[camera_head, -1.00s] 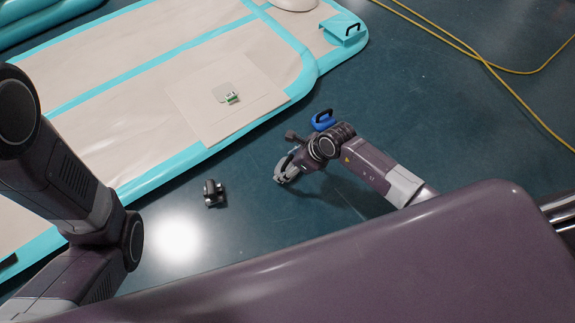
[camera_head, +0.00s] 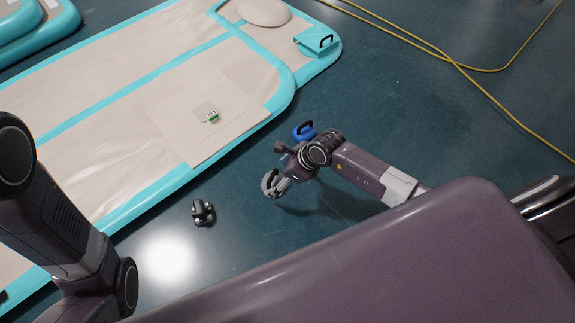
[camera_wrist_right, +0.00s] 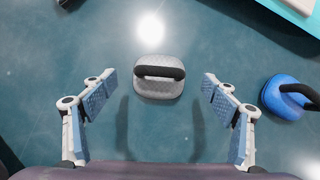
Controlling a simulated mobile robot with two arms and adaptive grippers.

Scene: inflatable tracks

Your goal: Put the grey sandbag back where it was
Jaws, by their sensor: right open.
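A blue sandbag (camera_head: 304,132) sits behind my right wrist, and on the right in the wrist view (camera_wrist_right: 288,97). A beige and turquoise inflatable mat (camera_head: 110,110) bears a flat square panel (camera_head: 185,140) with a small green-and-white item (camera_head: 212,117). Yellow cables (camera_head: 455,64) cross the floor.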

